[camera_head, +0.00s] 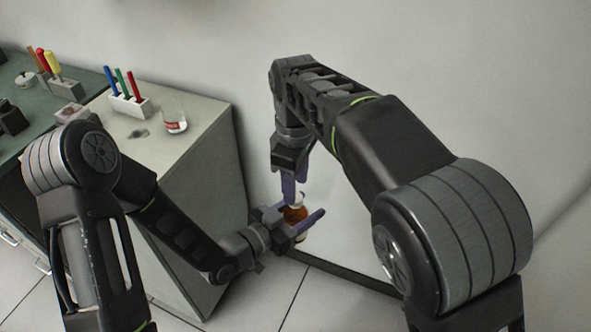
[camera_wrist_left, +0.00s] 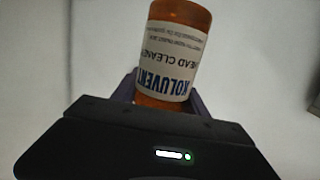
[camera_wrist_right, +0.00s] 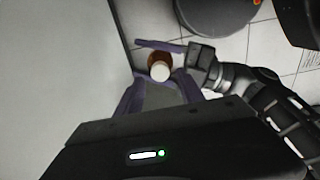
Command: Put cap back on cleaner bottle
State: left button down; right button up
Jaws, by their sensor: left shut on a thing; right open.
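The amber cleaner bottle (camera_head: 293,214) stands roughly upright in my left gripper (camera_head: 302,211), whose purple fingers are shut around it. The left wrist view shows its white "KOLUVENT HEAD CLEANER" label (camera_wrist_left: 172,58), upside down in the picture. A round white cap (camera_wrist_right: 160,71) shows at the bottle's top in the right wrist view and looks seated on it; a white top also shows in the head view (camera_head: 300,198). My right gripper (camera_head: 294,181) is open, pointing down just above the bottle. Its fingers (camera_wrist_right: 160,92) lie either side of the cap in view, apparently apart from it.
A green worktop (camera_head: 85,88) lies farther left, with another tool block. The bottle is held in free space right of the cabinet.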

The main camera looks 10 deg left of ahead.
aim_at(296, 218)
jog(key=shift+f, duration=1.6)
grip_shut()
jog(key=m, duration=1.1)
jog(key=shift+o, duration=0.7)
grip_release()
